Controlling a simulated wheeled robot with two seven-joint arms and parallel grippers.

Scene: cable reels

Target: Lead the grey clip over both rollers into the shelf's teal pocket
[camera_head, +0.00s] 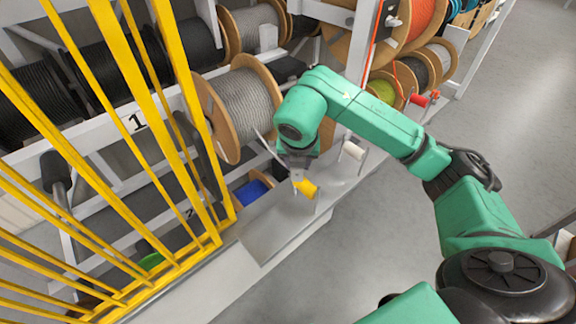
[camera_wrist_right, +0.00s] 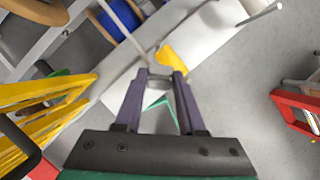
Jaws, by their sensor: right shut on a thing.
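My right gripper (camera_head: 297,184) is over the pale grey shelf (camera_head: 270,225), close to the yellow roller (camera_head: 308,188). In the right wrist view its fingers (camera_wrist_right: 160,76) are shut on the small grey clip (camera_wrist_right: 158,84), which they partly cover. A grey cable (camera_wrist_right: 124,22) runs from the clip up and to the left. The yellow roller also shows in the wrist view (camera_wrist_right: 178,64), just beyond the right fingertip. The white roller (camera_head: 352,151) stands farther back on the shelf. A thin teal edge (camera_wrist_right: 150,107) shows between the fingers; I cannot tell if it is the pocket. My left gripper is out of view.
A rack holds several wooden reels, including one of grey cable (camera_head: 242,105). A yellow barred guard (camera_head: 165,110) stands left of the shelf. Grey floor (camera_head: 375,240) is clear to the right.

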